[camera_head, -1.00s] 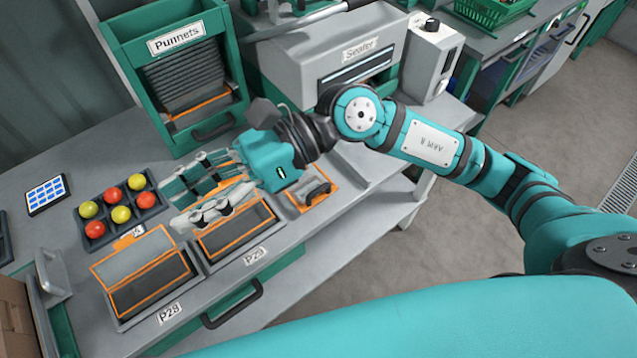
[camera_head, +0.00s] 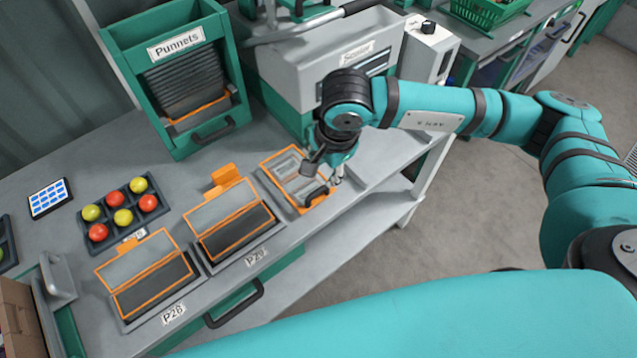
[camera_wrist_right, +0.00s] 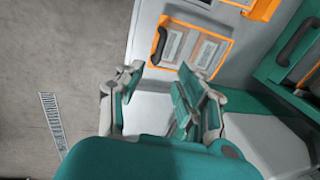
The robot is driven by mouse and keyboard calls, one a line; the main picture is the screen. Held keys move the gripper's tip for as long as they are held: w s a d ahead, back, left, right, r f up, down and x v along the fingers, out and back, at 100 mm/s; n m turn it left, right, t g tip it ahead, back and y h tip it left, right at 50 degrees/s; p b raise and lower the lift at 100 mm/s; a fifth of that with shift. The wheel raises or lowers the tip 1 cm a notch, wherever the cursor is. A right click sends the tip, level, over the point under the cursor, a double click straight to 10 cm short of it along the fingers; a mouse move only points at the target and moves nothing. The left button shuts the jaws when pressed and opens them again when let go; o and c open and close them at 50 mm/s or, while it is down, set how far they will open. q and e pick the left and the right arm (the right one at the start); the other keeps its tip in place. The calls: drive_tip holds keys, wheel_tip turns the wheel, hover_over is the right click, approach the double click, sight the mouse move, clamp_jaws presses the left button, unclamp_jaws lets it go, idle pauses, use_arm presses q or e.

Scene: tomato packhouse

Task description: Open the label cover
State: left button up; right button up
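The label cover (camera_head: 283,167) is a flat clear panel in an orange frame, at the right end of the row on the bench, with a dark bar handle (camera_head: 316,194) near its front right. In the right wrist view, pale label sheets show through the cover (camera_wrist_right: 205,52), and the dark handle (camera_wrist_right: 160,47) is at its left edge. It looks closed and flat. My right gripper (camera_head: 337,178) points down beside the handle, partly hidden by its own wrist. In the right wrist view its fingers (camera_wrist_right: 160,95) are apart with nothing between them. My left gripper is not in view.
Orange-framed bays P28 (camera_head: 160,297) and P29 (camera_head: 242,243) stand left of the cover. The sealer (camera_head: 300,62) and the punnet rack (camera_head: 183,75) stand behind. A tray (camera_head: 113,196) holds red and yellow tomatoes. The bench edge is close in front.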

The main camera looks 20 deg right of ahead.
sight(318, 191)
drive_tip(key=f, duration=0.3)
drive_tip(key=w+f+p, duration=0.1)
drive_tip(key=f, duration=0.2)
drive_tip(key=f+p, duration=0.1)
drive_tip(key=f, duration=0.2)
drive_tip(key=shift+w+a+f, duration=0.3)
drive_tip(key=shift+w+a, duration=0.05)
drive_tip(key=shift+c, duration=0.2)
clamp_jaws()
